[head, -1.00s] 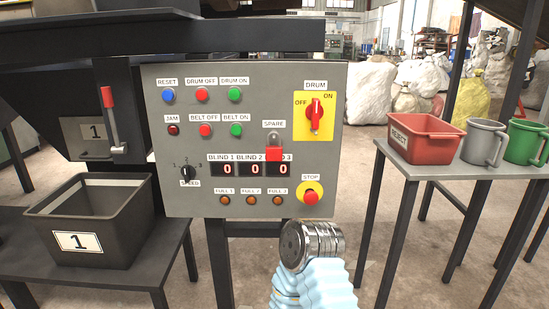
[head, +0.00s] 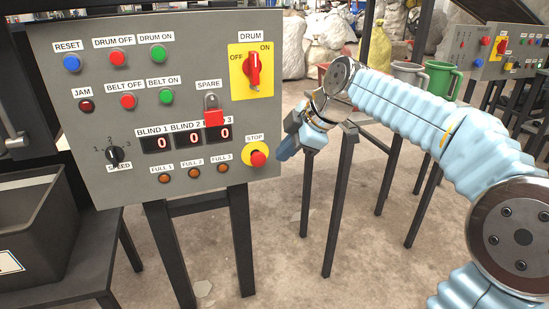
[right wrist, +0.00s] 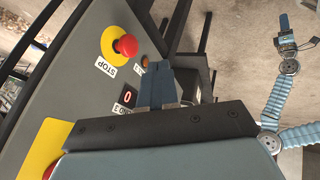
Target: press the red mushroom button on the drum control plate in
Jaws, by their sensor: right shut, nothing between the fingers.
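The red mushroom button (head: 258,159) sits on a round yellow base under the STOP label, low on the right of the grey control plate (head: 130,188). It also shows in the right wrist view (right wrist: 125,46), uncovered. My right gripper (head: 284,154) is shut and empty, just right of the button in the head view, with a gap between them in the picture. In the right wrist view its dark blue fingers (right wrist: 155,88) lie together, below and right of the button. My left gripper (right wrist: 284,24) shows small in the right wrist view; its opening is unclear.
The plate also holds the DRUM switch (head: 253,72) above the button, a red-covered SPARE switch (head: 213,117) and several other buttons. A black bin (head: 50,225) stands at lower left. A second control panel (head: 500,50) is far right. Floor is open below the gripper.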

